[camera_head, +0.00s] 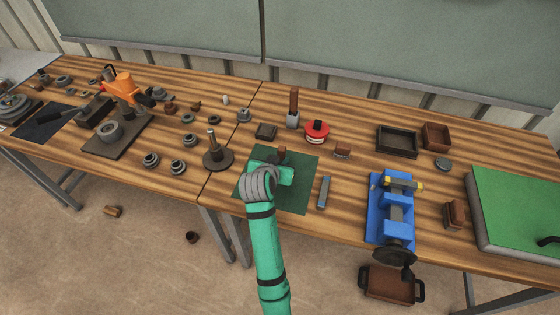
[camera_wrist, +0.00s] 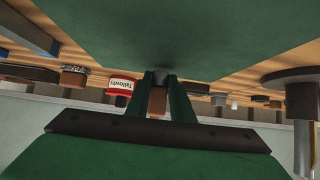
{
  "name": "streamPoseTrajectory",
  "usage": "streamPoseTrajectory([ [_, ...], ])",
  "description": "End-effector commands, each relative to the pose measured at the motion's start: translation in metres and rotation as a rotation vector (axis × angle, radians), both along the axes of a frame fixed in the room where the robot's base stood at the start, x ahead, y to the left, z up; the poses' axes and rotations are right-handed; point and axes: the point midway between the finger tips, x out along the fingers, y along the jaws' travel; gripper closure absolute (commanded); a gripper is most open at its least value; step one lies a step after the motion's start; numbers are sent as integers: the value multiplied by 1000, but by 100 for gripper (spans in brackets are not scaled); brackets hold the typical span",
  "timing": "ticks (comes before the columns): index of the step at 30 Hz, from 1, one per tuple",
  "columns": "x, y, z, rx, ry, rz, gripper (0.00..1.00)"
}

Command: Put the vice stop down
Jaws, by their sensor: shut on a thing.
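My gripper (camera_head: 284,163) is low over the dark green mat (camera_head: 295,200) near the middle of the bench. The blue vice (camera_head: 396,215) stands to the right.
A blue-grey bar (camera_head: 323,191) lies at the mat's right edge. A round dark stand with a post (camera_head: 217,160) is left of the mat. A red tin (camera_head: 317,131) and a small brown block (camera_head: 342,151) stand behind. The mat's front part looks bare.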

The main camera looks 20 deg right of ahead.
Motion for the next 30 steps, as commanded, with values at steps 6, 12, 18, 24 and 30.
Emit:
streamPoseTrajectory([
  [6,0,0,-4,0,0,0,100],
  [12,0,0,-9,0,1,-1,100],
  [18,0,0,-12,0,0,0,100],
  [24,0,0,-12,1,1,0,61],
  [30,0,0,-11,0,0,0,61],
])
